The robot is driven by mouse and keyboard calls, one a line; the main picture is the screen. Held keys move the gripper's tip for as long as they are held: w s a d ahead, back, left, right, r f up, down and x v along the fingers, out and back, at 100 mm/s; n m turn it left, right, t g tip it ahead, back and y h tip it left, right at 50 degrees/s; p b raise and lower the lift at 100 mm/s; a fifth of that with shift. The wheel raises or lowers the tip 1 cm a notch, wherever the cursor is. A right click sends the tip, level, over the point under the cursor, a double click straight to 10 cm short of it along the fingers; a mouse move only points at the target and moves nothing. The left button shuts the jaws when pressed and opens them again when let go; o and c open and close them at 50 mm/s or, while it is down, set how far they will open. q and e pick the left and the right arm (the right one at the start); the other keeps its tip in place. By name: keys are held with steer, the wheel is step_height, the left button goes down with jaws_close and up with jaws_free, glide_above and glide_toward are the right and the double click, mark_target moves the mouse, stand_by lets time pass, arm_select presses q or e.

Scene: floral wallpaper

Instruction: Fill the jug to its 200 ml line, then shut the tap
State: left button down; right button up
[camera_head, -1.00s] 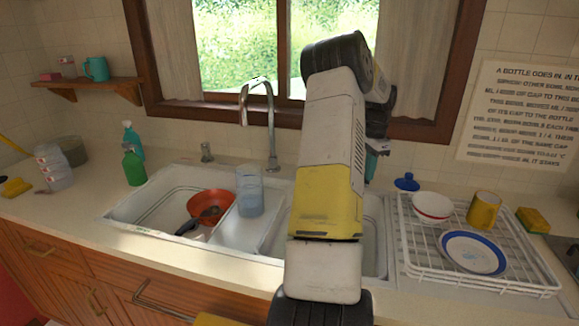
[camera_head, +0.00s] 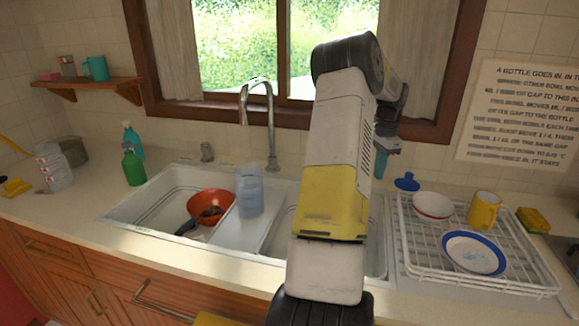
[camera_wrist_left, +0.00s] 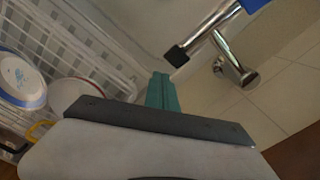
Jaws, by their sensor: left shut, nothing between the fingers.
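The clear bluish jug (camera_head: 249,192) stands upright on the strip between the two sink basins, below the chrome spout (camera_head: 270,130). Its 200 ml line and water level are too blurred to read, and I cannot make out a stream. My left gripper (camera_head: 380,163) is shut and empty, raised near the wall right of the spout. In the left wrist view its teal fingertips (camera_wrist_left: 163,92) are together, apart from a chrome fitting (camera_wrist_left: 208,45) with a black tip and a blue end. I cannot tell whether this is the tap's handle. My right gripper is out of view.
A red bowl (camera_head: 212,203) sits in the left basin. A white dish rack (camera_head: 480,270) with bowl, mug and plate stands right of the sink. A small blue object (camera_head: 407,182) is behind the rack. A green bottle (camera_head: 134,166) stands at the left.

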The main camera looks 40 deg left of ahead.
arm_select(q)
step_height(320, 180, up, 6)
stand_by(0.5)
steer(key=shift+d+r, duration=0.1)
steer(key=shift+r, duration=0.05)
stand_by(0.3)
steer(key=s+d+r+n+t, duration=0.2)
steer(key=s+d+r+t, duration=0.1)
steer(key=s+d+r, duration=0.95)
steer(key=s+d+f+n+t+h, duration=0.1)
steer(key=s+d, duration=0.3)
steer(key=s, duration=0.6)
steer(key=s+d+f+n+t+h, duration=0.1)
steer(key=s+d, duration=0.4)
steer(key=s, duration=0.5)
steer(key=shift+d+f+n+t, duration=0.2)
steer(key=shift+f+n+t, duration=0.35)
steer(key=shift+n, duration=0.25)
